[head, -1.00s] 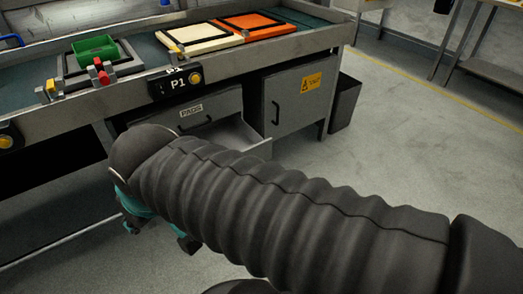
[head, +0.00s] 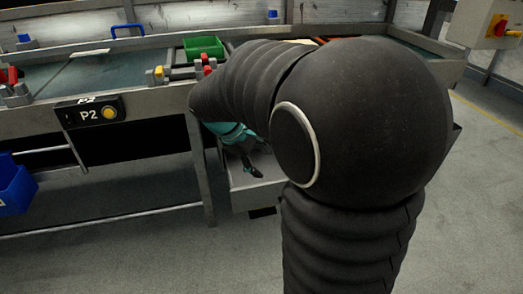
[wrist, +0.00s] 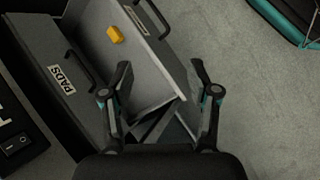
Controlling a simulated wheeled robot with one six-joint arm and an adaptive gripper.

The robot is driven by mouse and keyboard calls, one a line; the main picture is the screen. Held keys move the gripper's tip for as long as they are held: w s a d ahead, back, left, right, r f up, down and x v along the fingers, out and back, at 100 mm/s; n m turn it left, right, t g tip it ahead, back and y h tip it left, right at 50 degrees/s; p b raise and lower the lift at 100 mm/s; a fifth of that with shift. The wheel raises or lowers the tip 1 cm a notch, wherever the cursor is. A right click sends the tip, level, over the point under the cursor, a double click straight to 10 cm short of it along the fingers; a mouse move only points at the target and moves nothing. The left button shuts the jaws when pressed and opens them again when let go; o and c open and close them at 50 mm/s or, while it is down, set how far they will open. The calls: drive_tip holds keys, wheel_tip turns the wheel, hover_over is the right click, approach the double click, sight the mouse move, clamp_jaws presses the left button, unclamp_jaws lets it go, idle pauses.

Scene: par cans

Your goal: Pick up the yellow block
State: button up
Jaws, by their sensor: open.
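The yellow block (wrist: 115,34) shows in the wrist view as a small block, seemingly lying inside the open grey drawer (wrist: 150,88). It is above and left of the fingers in the picture. My gripper (wrist: 160,72) is open and empty, its two dark fingertips well apart. The block is not between them. In the head view my gripper (head: 250,163) hangs over the open drawer (head: 245,198), partly hidden by my arm. The block cannot be seen in the head view.
A closed drawer front labelled PADS (wrist: 62,80) with a handle is left of the open drawer. A workbench with a P2 panel (head: 88,114) and a green bin (head: 204,47) stands above. A blue bin (head: 14,187) is at far left. The floor at right is clear.

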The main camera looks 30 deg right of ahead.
drive_tip(key=w+d+f+n+g+h+b, duration=0.2)
drive_tip(key=w+d+f+n+h, duration=0.15)
drive_tip(key=w+d+f, duration=0.4)
drive_tip(key=n+g+h+b, duration=0.1)
drive_tip(key=n+h+b, duration=0.1)
drive_tip(key=n+h, duration=0.25)
hover_over(264, 180)
drive_tip(key=shift+y, duration=0.5)
wheel_tip(264, 180, down, 12)
drive_tip(key=shift+s+r, duration=0.1)
drive_tip(key=b+x, duration=0.1)
drive_tip(key=x, duration=1.3)
drive_tip(key=shift+r+b, duration=0.1)
drive_tip(key=shift+b, duration=0.2)
drive_tip(key=shift+c, duration=0.2)
drive_tip(key=c, duration=1.1)
